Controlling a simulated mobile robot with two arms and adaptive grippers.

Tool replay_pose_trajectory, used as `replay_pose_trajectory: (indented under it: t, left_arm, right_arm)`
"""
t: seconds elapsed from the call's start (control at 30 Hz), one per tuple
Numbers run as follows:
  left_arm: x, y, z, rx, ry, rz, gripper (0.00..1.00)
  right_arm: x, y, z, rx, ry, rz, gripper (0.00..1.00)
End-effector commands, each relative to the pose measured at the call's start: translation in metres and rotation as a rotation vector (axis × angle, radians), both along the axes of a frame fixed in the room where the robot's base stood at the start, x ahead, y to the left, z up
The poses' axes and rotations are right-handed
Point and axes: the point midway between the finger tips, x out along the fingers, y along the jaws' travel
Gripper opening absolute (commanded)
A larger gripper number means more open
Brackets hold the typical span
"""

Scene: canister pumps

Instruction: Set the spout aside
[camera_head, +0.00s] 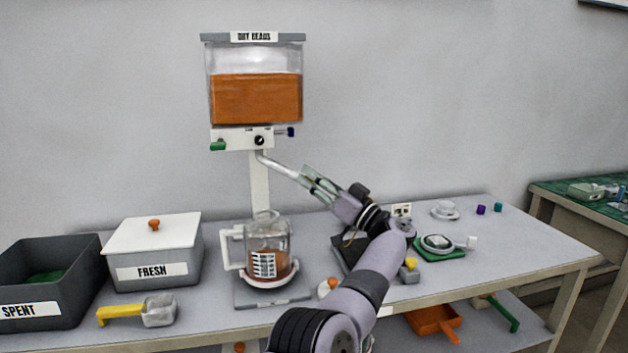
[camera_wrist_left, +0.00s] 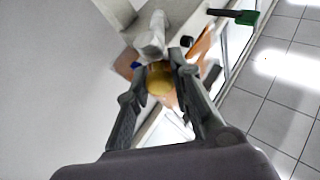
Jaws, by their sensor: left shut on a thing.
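The spout (camera_head: 281,168) is a pale slanted tube. Its upper end is at the underside of the dispenser's white valve block (camera_head: 236,138); I cannot tell if it is still joined there. My left gripper (camera_head: 311,182) is shut on the spout's lower right end, above the table. In the left wrist view, the left gripper (camera_wrist_left: 163,72) has its fingers at a pale tube-like part (camera_wrist_left: 150,42), with a yellowish round shape between them. A glass jug (camera_head: 267,244) with orange-brown contents stands upright below the valve block. The right gripper is not in view.
The bead hopper (camera_head: 256,98) is on a post at the wall. The dark SPENT bin (camera_head: 80,285), lidded FRESH box (camera_head: 160,262) and yellow-handled scoop (camera_head: 140,311) are at left. A green scale (camera_head: 440,253) and small items are at right. The table (camera_head: 520,240) is clear farther right.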

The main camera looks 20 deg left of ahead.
Motion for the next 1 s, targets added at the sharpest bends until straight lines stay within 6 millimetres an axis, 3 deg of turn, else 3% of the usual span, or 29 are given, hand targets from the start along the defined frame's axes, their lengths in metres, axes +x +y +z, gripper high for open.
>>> replay_pose_trajectory:
  t: [0.33, 0.67, 1.0]
  left_arm:
    - [0.0, 0.0, -0.001, -0.002, 0.0, 0.0, 0.41]
    - [0.0, -0.003, -0.001, 0.0, 0.0, -0.001, 0.41]
    - [-0.009, -0.051, -0.021, 0.0, 0.002, -0.002, 0.41]
  right_arm:
    - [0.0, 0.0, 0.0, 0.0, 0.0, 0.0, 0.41]
    - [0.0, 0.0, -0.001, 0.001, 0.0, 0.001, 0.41]
    - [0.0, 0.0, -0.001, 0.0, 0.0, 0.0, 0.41]
